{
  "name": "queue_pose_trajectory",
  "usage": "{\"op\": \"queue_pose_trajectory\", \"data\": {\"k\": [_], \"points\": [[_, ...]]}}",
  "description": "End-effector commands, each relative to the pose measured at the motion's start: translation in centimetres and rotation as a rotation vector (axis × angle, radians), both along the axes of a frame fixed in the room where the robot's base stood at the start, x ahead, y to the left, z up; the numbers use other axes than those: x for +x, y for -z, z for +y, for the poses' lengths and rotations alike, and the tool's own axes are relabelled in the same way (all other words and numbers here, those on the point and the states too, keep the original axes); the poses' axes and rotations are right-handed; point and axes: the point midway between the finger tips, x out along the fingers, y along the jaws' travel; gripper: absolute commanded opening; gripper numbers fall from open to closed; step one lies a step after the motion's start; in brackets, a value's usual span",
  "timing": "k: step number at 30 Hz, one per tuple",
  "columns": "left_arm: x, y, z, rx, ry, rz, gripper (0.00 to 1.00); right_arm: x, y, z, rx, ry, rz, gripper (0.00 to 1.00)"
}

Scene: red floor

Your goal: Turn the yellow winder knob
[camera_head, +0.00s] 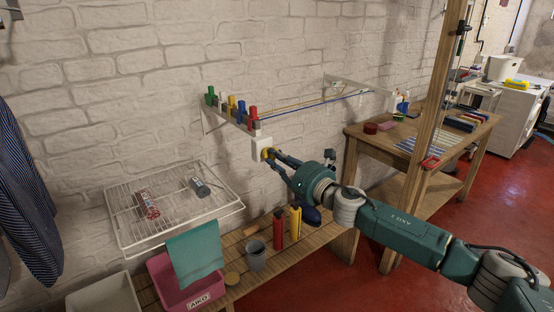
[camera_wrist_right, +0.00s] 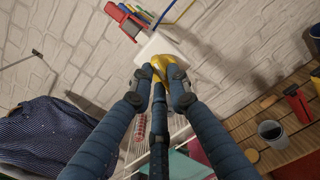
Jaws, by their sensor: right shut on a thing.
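The yellow winder knob (camera_head: 266,154) sticks out from a white box (camera_head: 260,145) on the brick wall, at the end of a bracket. My right gripper (camera_head: 272,156) reaches it from the right with its fingers on the knob. In the right wrist view the yellow knob (camera_wrist_right: 161,63) sits between the fingertips of the right gripper (camera_wrist_right: 160,78), which is shut on it. The white box (camera_wrist_right: 158,46) is just behind the knob, and the fingers partly hide the knob. My left gripper is not in view.
Above the box, several coloured clips (camera_head: 232,108) sit on the bracket, and lines run right along the wall. A wire rack (camera_head: 176,233) is at lower left. Bottles (camera_head: 278,230) and a grey cup (camera_head: 256,256) stand on the slatted bench below. A wooden post (camera_head: 424,130) stands right.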

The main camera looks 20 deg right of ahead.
Motion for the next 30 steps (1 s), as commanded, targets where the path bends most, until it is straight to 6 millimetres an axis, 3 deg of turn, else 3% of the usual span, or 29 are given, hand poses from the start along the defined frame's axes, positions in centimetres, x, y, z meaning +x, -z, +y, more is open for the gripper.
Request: {"op": "queue_pose_trajectory", "data": {"k": [1, 3, 4, 16, 30], "points": [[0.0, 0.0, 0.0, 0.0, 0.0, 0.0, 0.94, -0.1, 0.5, 0.1, -0.001, -0.004, 0.007, 0.2], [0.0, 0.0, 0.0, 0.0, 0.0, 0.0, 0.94, -0.1, 0.5, 0.1, 0.0, -0.003, 0.007, 0.34], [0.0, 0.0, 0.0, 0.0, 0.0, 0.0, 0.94, -0.1, 0.4, 0.1, 0.0, -0.003, 0.006, 0.35], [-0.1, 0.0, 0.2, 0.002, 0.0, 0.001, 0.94, -0.8, 0.2, -0.3, 0.001, 0.0, 0.004, 0.35], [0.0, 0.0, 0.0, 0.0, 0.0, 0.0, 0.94, -9.3, 0.5, -3.3, -0.001, -0.002, 0.008, 0.35]]}}
